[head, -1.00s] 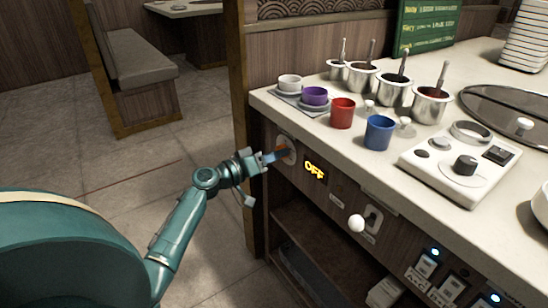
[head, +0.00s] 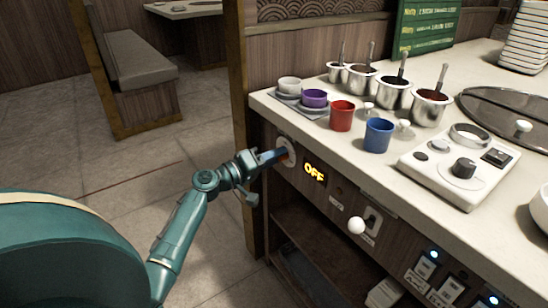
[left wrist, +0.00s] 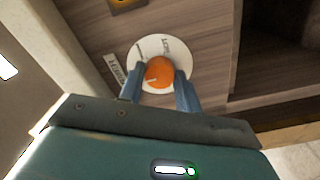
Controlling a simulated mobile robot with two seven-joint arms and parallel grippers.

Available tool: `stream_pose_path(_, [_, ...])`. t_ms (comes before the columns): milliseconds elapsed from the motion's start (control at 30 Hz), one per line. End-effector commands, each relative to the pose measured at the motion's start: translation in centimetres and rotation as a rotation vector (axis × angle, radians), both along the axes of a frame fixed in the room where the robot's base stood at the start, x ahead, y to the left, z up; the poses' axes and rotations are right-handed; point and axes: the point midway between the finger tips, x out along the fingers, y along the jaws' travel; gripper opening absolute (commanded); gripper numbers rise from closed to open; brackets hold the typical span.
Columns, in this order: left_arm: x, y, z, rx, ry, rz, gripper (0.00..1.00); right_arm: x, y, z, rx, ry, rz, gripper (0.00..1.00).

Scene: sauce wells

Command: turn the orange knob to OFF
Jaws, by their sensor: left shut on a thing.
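The orange knob (left wrist: 159,72) sits on a round white dial plate (left wrist: 178,46) on the counter's wooden front, with a white pointer mark on its face. My left gripper (left wrist: 160,78) is shut on the knob, one blue finger on each side of it. In the head view the left gripper (head: 279,155) reaches the white dial (head: 290,147) and mostly hides the knob. A lit display (head: 315,173) just right of the dial reads OFF in yellow. My right gripper does not show.
On the counter above stand a red cup (head: 342,115), a blue cup (head: 378,135) and several steel wells with ladles. A white ball-ended lever (head: 356,225) sticks out farther right on the front. An open shelf (head: 310,245) lies below.

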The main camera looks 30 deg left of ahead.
Motion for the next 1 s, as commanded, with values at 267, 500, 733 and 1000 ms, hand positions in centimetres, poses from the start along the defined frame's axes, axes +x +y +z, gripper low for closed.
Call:
stream_pose_path(267, [0.0,0.0,-0.1,-0.005,0.002,0.000,0.39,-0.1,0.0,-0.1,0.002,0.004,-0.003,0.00])
stream_pose_path(500, [0.0,0.0,0.0,-0.003,0.001,0.000,0.55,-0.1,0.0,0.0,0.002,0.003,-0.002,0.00])
stream_pose_path(733, [-0.2,0.1,0.0,-0.002,0.000,0.001,0.55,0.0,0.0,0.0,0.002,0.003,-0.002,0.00])
stream_pose_path(1000, [-3.9,1.6,-0.1,-0.002,0.004,0.001,0.55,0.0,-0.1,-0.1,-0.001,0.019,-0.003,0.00])
